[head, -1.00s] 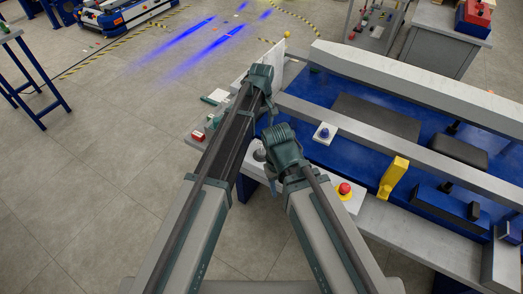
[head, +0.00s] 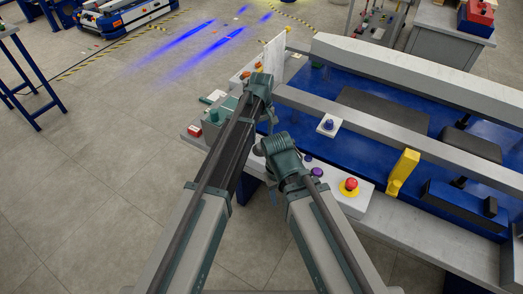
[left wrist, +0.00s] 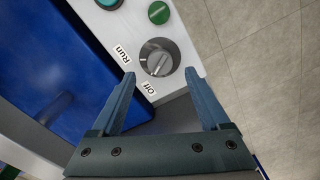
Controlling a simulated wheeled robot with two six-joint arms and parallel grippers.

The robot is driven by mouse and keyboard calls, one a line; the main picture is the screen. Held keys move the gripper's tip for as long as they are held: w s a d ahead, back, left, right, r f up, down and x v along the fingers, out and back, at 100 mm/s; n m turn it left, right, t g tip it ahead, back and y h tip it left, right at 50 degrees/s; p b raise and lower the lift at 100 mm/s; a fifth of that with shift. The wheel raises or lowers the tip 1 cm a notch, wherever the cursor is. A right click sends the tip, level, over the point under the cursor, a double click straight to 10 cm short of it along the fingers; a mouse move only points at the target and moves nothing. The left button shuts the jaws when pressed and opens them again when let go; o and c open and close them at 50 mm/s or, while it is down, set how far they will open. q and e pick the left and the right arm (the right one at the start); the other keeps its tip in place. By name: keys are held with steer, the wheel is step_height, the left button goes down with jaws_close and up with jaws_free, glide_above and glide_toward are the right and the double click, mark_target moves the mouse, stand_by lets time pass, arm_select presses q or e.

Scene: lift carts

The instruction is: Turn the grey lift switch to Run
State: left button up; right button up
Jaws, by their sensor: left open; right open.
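The grey lift switch (left wrist: 157,60) is a round knob with a raised handle on a white panel (left wrist: 105,22) in the left wrist view. The Run label (left wrist: 122,53) is left of it and the Off label (left wrist: 148,88) below it. The handle slants, its lower end towards Off. My left gripper (left wrist: 160,76) is open and empty, its fingertips apart on either side just below the knob. In the head view my left gripper (head: 270,120) is over the near end of the blue lift station. My right gripper (head: 280,150) is open, lower and close by. I cannot pick out the switch in the head view.
A green button (left wrist: 159,13) is beside the switch. A yellow bracket (head: 402,172) stands on the station (head: 330,150). The floor (head: 95,195) to the left is clear.

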mark_target(262, 144)
arm_select(q)
step_height(262, 144, down, 5)
steer(key=b, duration=0.4)
steer(key=shift+f, duration=0.15)
jaws_close()
